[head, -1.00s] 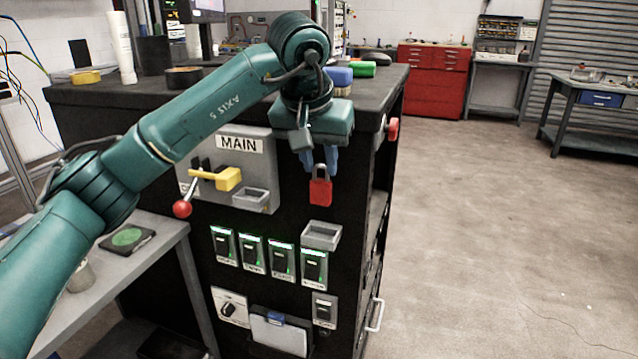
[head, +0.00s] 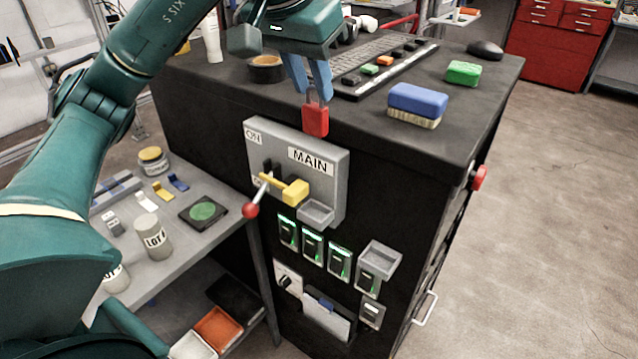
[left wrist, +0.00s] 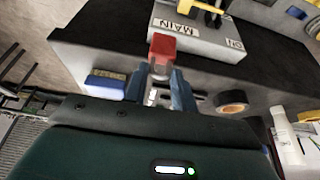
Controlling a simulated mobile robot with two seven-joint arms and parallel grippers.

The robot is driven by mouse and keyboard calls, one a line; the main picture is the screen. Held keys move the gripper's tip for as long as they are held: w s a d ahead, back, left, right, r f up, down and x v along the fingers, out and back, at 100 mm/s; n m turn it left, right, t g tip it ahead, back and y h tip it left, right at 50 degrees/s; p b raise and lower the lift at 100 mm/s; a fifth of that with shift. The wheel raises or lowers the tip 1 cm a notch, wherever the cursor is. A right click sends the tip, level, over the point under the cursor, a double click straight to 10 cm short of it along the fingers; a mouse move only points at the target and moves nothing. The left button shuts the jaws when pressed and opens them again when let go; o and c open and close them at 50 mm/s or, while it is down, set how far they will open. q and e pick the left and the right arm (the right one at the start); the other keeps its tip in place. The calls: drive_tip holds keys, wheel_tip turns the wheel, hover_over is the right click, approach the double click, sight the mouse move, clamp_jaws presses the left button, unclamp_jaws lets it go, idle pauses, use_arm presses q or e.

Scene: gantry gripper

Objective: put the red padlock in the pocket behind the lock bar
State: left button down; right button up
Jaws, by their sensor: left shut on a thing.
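The red padlock (head: 316,120) hangs body-down from my left gripper (head: 312,92), whose blue fingers are shut on its shackle. In the head view it appears just above the grey MAIN panel (head: 335,172); its exact distance from the panel is unclear. The left wrist view also shows the padlock (left wrist: 162,46) at the fingertips (left wrist: 161,76), apart from the panel. The yellow lock bar (head: 294,192) sticks out from the panel. A small grey open-topped pocket (head: 316,212) sits at its lower right. My right gripper is out of view.
A red-knobbed lever (head: 250,210) sticks out left of the lock bar. Green-lit switches (head: 313,243) and another grey tray (head: 381,254) sit below. A blue brush (head: 418,100), a green block (head: 463,72) and a tape roll (head: 266,67) lie on the cabinet top.

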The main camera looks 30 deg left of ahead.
use_arm(q)
wheel_tip(320, 180, down, 12)
drive_tip(key=shift+s+b, duration=0.1)
drive_tip(key=shift+b, duration=0.75)
drive_tip(key=shift+f, duration=2.4)
drive_tip(key=shift+f+b, duration=0.25)
drive_tip(key=shift+b, duration=0.15)
drive_tip(key=c, duration=1.1)
unclamp_jaws()
drive_tip(key=shift+r, duration=0.1)
drive_tip(key=shift+c, duration=0.2)
